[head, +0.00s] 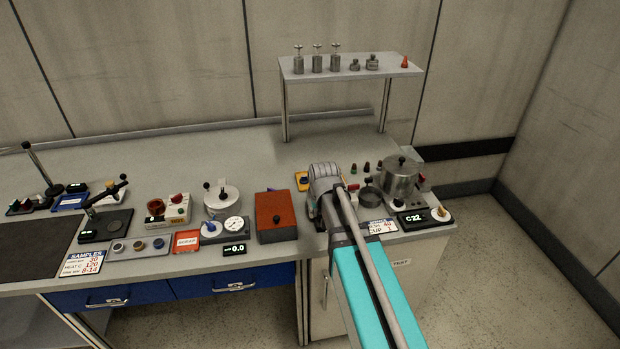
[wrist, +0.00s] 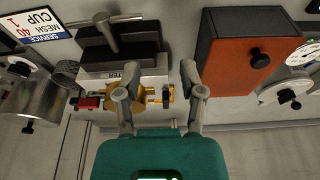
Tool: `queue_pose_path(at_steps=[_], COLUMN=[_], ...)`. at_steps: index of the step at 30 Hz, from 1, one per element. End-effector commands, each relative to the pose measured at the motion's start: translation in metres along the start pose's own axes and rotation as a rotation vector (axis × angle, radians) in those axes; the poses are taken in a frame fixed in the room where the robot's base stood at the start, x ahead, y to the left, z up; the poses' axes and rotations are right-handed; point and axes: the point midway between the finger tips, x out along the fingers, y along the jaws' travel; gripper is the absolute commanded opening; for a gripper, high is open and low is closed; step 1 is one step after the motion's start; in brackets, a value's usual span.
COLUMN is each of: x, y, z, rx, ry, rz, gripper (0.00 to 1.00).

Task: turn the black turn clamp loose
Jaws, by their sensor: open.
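My gripper (wrist: 158,97) is open in the wrist view, its two grey fingers spread apart. Between them lies a brass fitting (wrist: 142,89) with a yellow end piece. A small dark upright part (wrist: 166,97) on this fitting, close to the right finger, looks like the black turn clamp; its exact shape is too small to tell. The left finger overlaps the brass body in the picture; I cannot tell whether it touches. Nothing is held. In the head view my own arm and wrist hide the fingers and the clamp.
A black block with a grey T-shaped bar (wrist: 104,32) stands beside the fitting. An orange-red box (wrist: 243,58) is close on the right. A red part (wrist: 90,103) sits left of the brass body. In the head view a steel pot (head: 401,182) stands right of my wrist.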

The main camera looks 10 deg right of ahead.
Motion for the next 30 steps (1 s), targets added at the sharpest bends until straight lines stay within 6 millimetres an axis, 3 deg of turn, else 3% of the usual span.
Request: queue_pose_path(at_steps=[1, 3, 13, 19, 30], x=[-0.018, -0.029, -0.069, -0.076, -0.076], y=[-0.001, -0.001, -0.004, -0.005, -0.006], z=[-0.018, -0.033, -0.094, -0.107, -0.108], rx=[0.001, 0.004, 0.014, 0.016, 0.016], ry=[0.015, 0.036, 0.120, 0.143, 0.145], rz=[0.000, 0.001, 0.001, 0.000, 0.000], gripper=[0.51, 0.51, 0.51, 0.51, 0.51])
